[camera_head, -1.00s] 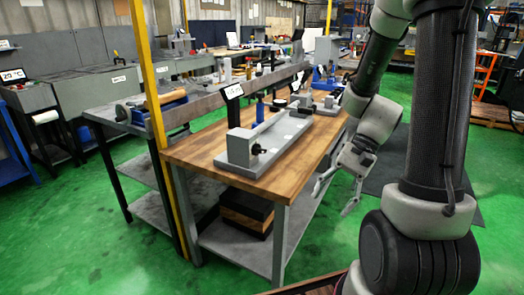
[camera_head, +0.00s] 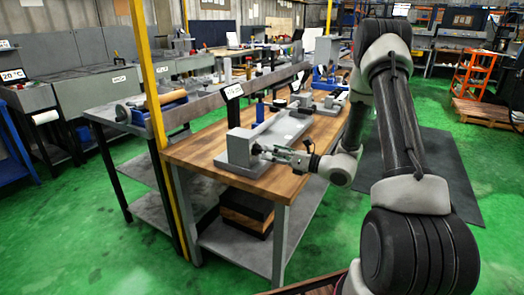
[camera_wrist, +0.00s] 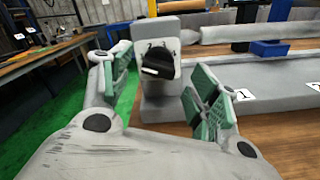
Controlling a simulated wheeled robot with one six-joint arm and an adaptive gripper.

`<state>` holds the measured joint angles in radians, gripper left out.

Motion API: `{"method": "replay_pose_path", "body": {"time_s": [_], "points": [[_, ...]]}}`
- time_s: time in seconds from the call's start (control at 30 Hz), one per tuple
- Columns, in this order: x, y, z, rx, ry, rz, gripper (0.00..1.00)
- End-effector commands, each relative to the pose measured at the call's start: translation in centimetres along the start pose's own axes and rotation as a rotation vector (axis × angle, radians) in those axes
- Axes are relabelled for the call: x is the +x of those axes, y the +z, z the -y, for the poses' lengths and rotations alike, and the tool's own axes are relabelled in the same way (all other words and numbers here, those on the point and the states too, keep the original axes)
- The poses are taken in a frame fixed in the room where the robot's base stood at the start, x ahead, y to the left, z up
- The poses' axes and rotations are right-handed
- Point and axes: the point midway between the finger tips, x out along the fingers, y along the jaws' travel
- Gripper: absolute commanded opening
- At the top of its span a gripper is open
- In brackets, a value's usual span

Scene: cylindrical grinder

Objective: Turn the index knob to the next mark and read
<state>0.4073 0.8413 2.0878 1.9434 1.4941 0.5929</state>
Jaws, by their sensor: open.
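The black index knob (camera_wrist: 158,62) sits on the end face of a light grey block (camera_wrist: 160,100), with small dark marks on the face above it. In the head view the knob (camera_head: 257,149) is partly hidden at the tip of my gripper. My gripper (camera_head: 270,152) is level, reaching in from the right over the table's front edge. In the wrist view my gripper (camera_wrist: 160,75) is open, with green-padded fingers left and right of the knob. I cannot tell whether either pad touches it. The marks are too small to read.
The block stands on a long grey base (camera_head: 288,130) on a wooden-topped table (camera_head: 195,150). White labels numbered 1 (camera_wrist: 242,95) and 2 (camera_wrist: 314,87) are on the base. A yellow post (camera_head: 150,80) stands at the table's left corner. Green floor (camera_head: 110,240) lies open in front.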

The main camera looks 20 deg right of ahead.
Motion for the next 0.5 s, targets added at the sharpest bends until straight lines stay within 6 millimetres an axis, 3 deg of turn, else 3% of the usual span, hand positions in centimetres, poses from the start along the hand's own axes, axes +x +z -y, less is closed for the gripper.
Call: {"method": "replay_pose_path", "body": {"time_s": [0.23, 0.5], "points": [[3.8, -0.1, -0.1, -0.003, 0.003, -0.002, 0.61], [4.8, 0.0, 0.0, -0.002, 0.001, -0.002, 0.61]]}}
